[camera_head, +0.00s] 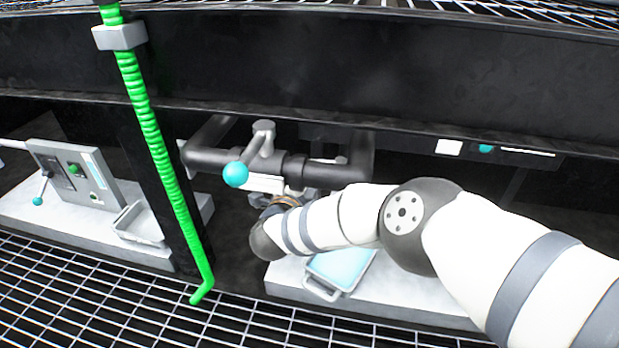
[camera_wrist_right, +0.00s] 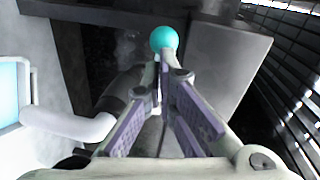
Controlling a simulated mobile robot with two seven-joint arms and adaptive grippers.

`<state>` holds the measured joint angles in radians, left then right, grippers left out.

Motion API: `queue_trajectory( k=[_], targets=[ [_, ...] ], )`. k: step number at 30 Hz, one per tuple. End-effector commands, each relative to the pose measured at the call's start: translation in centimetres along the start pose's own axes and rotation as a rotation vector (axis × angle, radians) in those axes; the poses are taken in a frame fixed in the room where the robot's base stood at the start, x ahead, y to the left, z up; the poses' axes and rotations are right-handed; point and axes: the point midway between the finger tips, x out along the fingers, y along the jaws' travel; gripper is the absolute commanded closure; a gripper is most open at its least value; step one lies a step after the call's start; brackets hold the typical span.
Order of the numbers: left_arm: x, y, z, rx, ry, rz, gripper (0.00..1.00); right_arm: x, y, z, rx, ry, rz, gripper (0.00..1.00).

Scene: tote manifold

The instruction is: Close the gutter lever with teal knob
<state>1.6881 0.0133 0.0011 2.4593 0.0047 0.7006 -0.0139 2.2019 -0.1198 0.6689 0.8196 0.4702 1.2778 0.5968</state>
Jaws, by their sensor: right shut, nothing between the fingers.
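The teal knob (camera_head: 235,174) sits at the end of a grey lever (camera_head: 258,146) on the dark pipe manifold (camera_head: 330,172). The lever slants from its pivot toward the lower left. In the right wrist view the teal knob (camera_wrist_right: 163,40) is just beyond my right gripper's fingertips (camera_wrist_right: 165,58), and I cannot tell whether they touch it. The fingers are together with nothing held between them. In the head view my right arm reaches in from the right below the manifold, and its fingers are mostly hidden. My left gripper is not in view.
A grey control box (camera_head: 75,172) with a smaller teal-ended lever stands at left beside an empty tray (camera_head: 140,226). A green hose (camera_head: 150,130) runs down the dark post. A tray with light blue contents (camera_head: 320,290) lies under my right arm. Metal grating (camera_head: 100,300) spans the front.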

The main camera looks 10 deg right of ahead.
Motion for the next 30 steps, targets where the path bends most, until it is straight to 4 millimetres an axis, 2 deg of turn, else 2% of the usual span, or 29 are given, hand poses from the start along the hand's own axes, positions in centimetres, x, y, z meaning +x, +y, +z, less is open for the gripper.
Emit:
queue_trajectory(
  k=[12, 30],
  targets=[
    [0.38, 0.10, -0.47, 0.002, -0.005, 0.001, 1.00, 0.69, -0.10, 0.38, 0.001, 0.001, 0.001, 1.00],
    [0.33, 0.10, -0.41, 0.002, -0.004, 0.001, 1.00, 0.69, -0.23, 0.35, 0.000, 0.001, 0.000, 1.00]
  ],
)
